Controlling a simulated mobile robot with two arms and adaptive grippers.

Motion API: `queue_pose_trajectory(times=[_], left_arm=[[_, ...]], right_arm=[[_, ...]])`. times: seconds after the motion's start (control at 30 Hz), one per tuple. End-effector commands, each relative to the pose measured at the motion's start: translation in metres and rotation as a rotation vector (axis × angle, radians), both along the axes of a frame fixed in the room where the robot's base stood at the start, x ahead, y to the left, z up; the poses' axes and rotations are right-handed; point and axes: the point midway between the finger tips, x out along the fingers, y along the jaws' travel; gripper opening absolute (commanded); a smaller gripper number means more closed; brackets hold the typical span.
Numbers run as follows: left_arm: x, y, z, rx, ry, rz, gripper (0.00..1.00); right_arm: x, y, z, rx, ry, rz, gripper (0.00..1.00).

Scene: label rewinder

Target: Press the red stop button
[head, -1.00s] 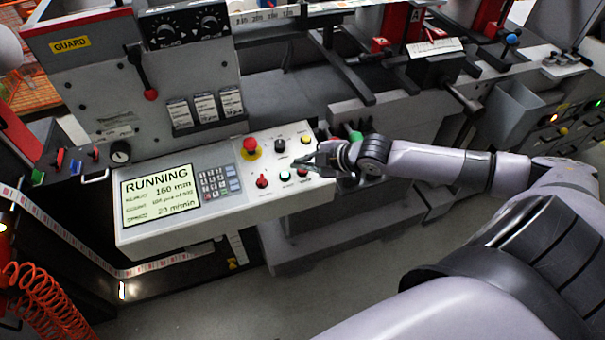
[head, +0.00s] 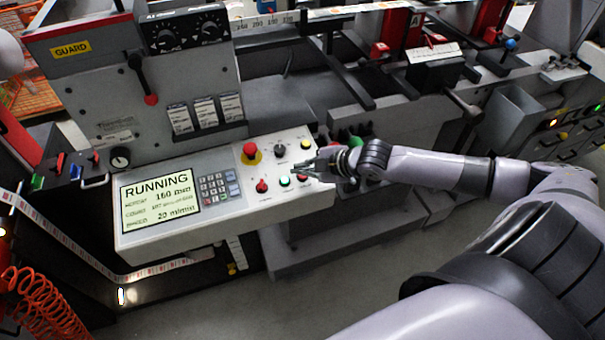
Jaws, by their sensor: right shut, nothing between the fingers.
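The sloped control panel (head: 225,215) has a lit screen (head: 160,200) that reads RUNNING. A small red button (head: 303,178) sits at its right end, beside a green button (head: 285,181). A larger red mushroom button (head: 250,150) stands on a yellow base further left and back. My right gripper (head: 294,167) is shut and empty. Its fingertips point left over the right end of the panel, just behind the small red button in the picture. I cannot tell whether they touch the panel. The gripper partly covers the panel's right edge. My left gripper is not in view.
A red selector knob (head: 262,186), a black knob (head: 279,149) and a yellow button (head: 306,143) are close to the fingertips. A keypad (head: 217,187) lies beside the screen. Behind stands the grey machine housing with a red-knobbed lever (head: 150,99).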

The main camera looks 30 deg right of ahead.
Motion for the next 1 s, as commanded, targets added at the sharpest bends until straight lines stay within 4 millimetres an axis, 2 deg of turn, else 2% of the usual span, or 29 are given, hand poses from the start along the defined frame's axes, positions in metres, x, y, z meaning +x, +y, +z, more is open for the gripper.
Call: queue_pose_trajectory(times=[1.0], left_arm=[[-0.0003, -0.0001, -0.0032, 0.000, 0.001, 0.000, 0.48]], right_arm=[[0.0013, -0.0003, -0.0083, 0.000, 0.000, 0.000, 0.00]])
